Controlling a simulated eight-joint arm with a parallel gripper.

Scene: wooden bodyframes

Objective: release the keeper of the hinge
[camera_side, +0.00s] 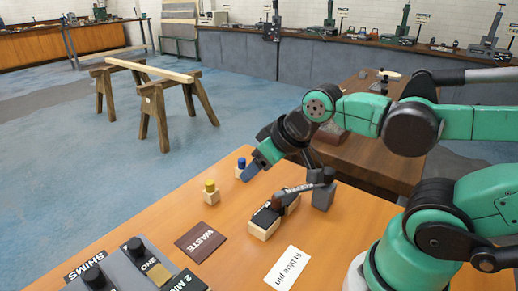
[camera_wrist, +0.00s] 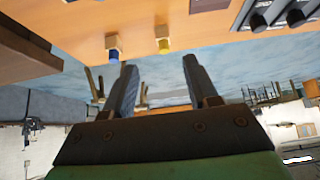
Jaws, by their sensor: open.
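In the side view, a pale wooden block (camera_side: 263,226) with a dark top piece lies on the orange bench. A dark lever with a rounded end (camera_side: 280,200) reaches over it from a grey upright post (camera_side: 323,196). I cannot tell which part is the hinge's keeper. My gripper (camera_side: 250,171) is above the bench, up and left of this fixture and apart from it. In the wrist view my gripper (camera_wrist: 158,62) has its two fingers spread, with nothing between them. The fixture is not clearly visible there.
A yellow pin in a block (camera_side: 210,192) and a blue pin in a block (camera_side: 241,165) stand nearby. A WASTE mat (camera_side: 200,243), a "fit blue pin" card (camera_side: 288,268) and a grey unit with black knobs (camera_side: 120,270) are also on the bench. Sawhorses stand beyond.

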